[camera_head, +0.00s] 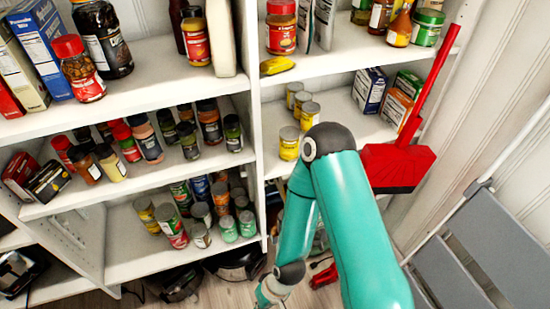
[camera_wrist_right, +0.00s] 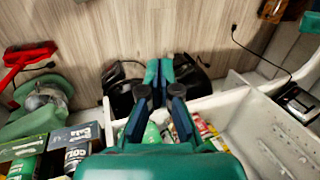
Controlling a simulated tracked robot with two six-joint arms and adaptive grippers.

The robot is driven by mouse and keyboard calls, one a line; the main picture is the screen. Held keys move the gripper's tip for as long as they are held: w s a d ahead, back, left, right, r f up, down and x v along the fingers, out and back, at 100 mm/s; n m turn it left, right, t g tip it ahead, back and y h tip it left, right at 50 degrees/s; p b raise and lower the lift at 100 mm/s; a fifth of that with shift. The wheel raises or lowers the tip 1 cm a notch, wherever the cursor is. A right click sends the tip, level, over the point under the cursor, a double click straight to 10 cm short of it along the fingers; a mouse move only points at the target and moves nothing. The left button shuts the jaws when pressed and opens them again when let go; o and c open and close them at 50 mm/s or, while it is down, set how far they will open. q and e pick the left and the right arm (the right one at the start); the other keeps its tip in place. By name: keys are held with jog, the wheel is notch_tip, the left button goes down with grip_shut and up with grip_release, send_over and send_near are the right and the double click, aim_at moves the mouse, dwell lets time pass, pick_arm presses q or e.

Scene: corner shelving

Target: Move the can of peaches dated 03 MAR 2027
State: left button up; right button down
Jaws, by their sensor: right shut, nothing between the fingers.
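Several yellow-labelled cans (camera_head: 290,143) stand on the middle shelf of the right bay, beside my right arm. More cans (camera_head: 169,222) with yellow, red and green labels stand on the low shelf of the left bay. No date is legible, so I cannot tell which can is dated 03 MAR 2027. My right gripper (camera_wrist_right: 159,78) is shut and empty in the wrist view, with cans on a shelf partly hidden behind and below it. In the head view my right arm reaches down past the right bay. My left gripper is not in view.
Jars (camera_head: 79,68) and boxes crowd the upper left shelf. Spice bottles (camera_head: 128,143) fill the shelf below. Dark appliances (camera_head: 236,261) stand on the floor.

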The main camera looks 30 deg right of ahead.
pick_arm(q)
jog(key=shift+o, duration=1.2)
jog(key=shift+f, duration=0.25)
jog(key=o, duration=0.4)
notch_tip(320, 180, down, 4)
jog(key=b, duration=0.4)
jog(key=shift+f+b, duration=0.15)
jog(key=shift+b, duration=0.25)
pick_arm(e)
jog(key=n+t+h+b, duration=1.2)
jog(key=n+t+h, duration=0.2)
jog(key=t, duration=0.1)
send_near(276, 165)
notch_tip(276, 165, up, 4)
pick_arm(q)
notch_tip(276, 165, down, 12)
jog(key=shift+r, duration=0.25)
pick_arm(e)
jog(key=x, duration=0.6)
jog(key=f+x, duration=0.1)
jog(key=x, duration=0.2)
jog(key=shift+w+d, duration=0.15)
jog(key=shift+w, duration=0.15)
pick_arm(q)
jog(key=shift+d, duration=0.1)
pick_arm(e)
jog(key=shift+w, duration=0.1)
